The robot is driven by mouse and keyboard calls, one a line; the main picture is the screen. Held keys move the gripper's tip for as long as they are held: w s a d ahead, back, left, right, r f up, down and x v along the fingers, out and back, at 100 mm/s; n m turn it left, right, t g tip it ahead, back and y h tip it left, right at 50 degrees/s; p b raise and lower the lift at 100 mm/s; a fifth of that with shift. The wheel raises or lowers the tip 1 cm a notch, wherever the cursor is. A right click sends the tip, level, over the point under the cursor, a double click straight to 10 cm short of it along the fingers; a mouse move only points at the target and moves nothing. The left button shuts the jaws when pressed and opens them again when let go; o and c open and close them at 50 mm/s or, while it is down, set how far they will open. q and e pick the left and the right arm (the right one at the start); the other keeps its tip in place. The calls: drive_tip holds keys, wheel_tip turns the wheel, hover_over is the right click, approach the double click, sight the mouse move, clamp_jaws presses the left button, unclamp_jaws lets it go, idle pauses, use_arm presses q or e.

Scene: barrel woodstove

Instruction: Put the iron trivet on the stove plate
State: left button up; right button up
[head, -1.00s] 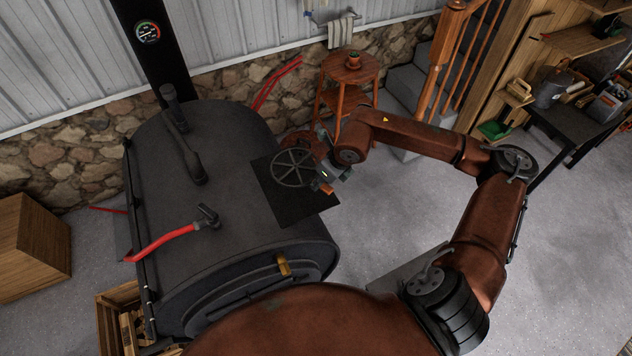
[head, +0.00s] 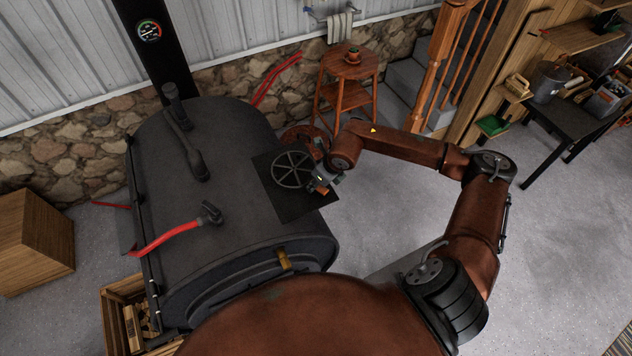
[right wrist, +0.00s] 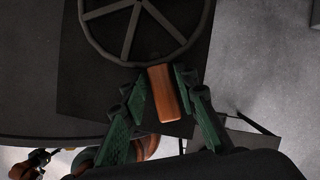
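The iron trivet is a dark, round, spoked wheel shape (head: 292,169) with an orange-brown wooden handle. It is over the stove plate (head: 296,207), a flat black square at the right side of the barrel stove. Whether it touches the plate is hard to tell. In the right wrist view, the trivet's rim and spokes (right wrist: 137,28) lie in front of the dark plate (right wrist: 80,92). My right gripper (right wrist: 163,80) has its green fingers closed about the wooden handle (right wrist: 165,95), one on each side. In the head view this gripper (head: 322,182) is at the trivet's lower right. My left gripper is out of view.
The black barrel stove (head: 225,165) carries a red-handled tool (head: 165,240) on its top left. A wooden stool (head: 350,68) with a small pot stands behind my right arm. A wood crate (head: 115,300) sits at the stove's lower left.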

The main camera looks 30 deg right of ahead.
drive_tip(key=shift+o, duration=1)
drive_tip(key=shift+r, duration=0.1)
drive_tip(key=shift+r, duration=0.3)
drive_tip(key=b+v, duration=0.4)
drive_tip(key=v, duration=0.7)
drive_tip(key=shift+s, duration=0.2)
drive_tip(key=shift+d+r, duration=0.1)
